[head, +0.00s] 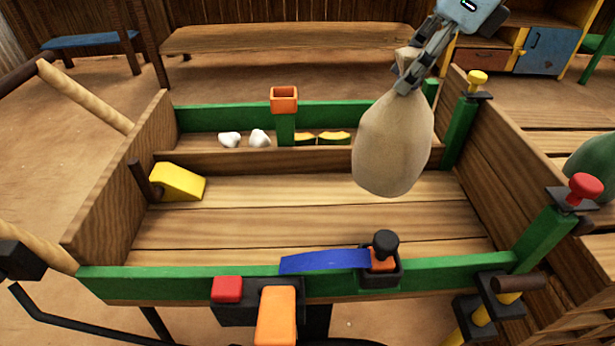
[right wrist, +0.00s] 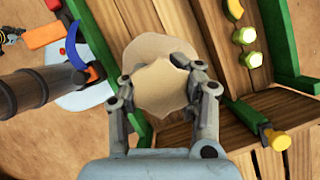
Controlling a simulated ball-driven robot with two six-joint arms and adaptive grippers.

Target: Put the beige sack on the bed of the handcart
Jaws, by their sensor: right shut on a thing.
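The beige sack (head: 392,148) hangs from my right gripper (head: 408,82), which is shut on its gathered neck. The sack hangs upright over the right part of the handcart bed (head: 310,220), and appears clear of the boards. In the right wrist view the sack (right wrist: 160,75) sits between the two fingers of the gripper (right wrist: 160,98). The handcart has a bare plank floor, green rails (head: 440,272) and wooden end boards (head: 500,150). My left gripper is not in view.
A yellow wedge (head: 178,182) lies at the bed's left end. A back trough holds white lumps (head: 259,138) and yellow pieces (head: 333,136). An orange-topped post (head: 284,100), a red knob (head: 585,187) and a blue lever (head: 325,260) stand along the rails. The bed's middle is clear.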

